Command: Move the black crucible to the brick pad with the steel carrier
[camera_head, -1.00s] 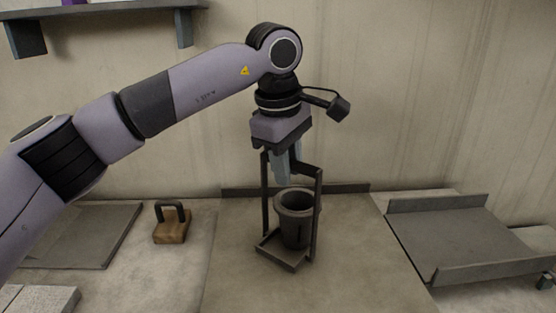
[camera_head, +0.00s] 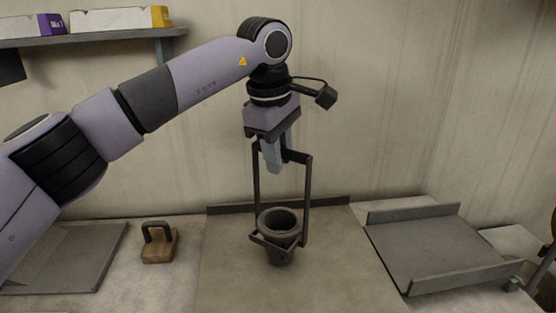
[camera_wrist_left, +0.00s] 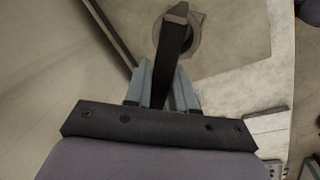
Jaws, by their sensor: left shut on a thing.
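My left gripper (camera_head: 275,160) is shut on the top of the steel carrier (camera_head: 308,195), a dark open frame hanging upright. The black crucible (camera_head: 281,222) is between the carrier's side bars, roughly upright. The carrier's lower bracket crosses in front of the crucible a little below its rim. I cannot tell whether the crucible's base touches the mat. In the left wrist view, the carrier's top bar (camera_wrist_left: 173,50) runs from between the fingers (camera_wrist_left: 165,85), and part of the crucible's round rim (camera_wrist_left: 190,35) shows beyond it. I do not clearly see the brick pad in the current views.
A wooden block with a dark handle (camera_head: 159,243) stands on the left counter, beside a flat grey plate (camera_head: 65,258). A grey tray with raised sides (camera_head: 440,250) is at right. A low ledge (camera_head: 330,201) runs along the back. The front mat (camera_head: 330,285) is clear.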

